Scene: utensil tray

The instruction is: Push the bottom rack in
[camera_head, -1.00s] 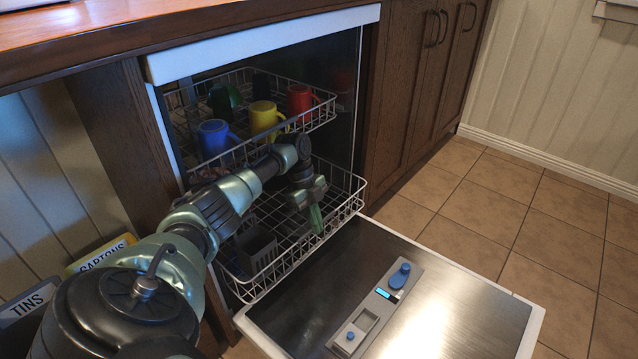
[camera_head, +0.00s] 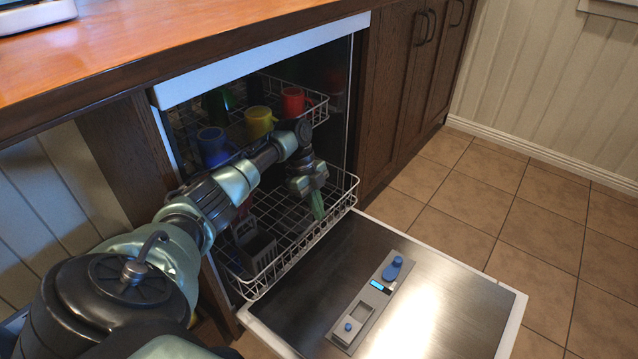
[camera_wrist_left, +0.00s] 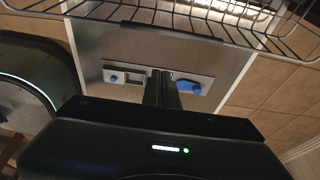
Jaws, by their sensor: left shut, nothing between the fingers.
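The bottom rack (camera_head: 262,282) is a white wire basket pulled partly out of the dishwasher, over the inner edge of its lowered door. A grey cutlery basket (camera_head: 258,250) stands in its left part. My left gripper (camera_head: 318,206) points down at the front right part of the rack, its green fingers shut and empty. I cannot tell whether they touch the wires. In the left wrist view the shut fingers (camera_wrist_left: 162,88) show in front of the door, with rack wires (camera_wrist_left: 190,28) along the top. My right gripper is not in view.
The open door (camera_head: 430,305) lies flat, with a detergent dispenser (camera_head: 368,302) on it. The top rack (camera_head: 322,108) above holds blue (camera_head: 212,147), yellow (camera_head: 259,122) and red (camera_head: 292,101) mugs. Wooden cabinets (camera_head: 398,80) stand at right; the tiled floor (camera_head: 500,200) there is clear.

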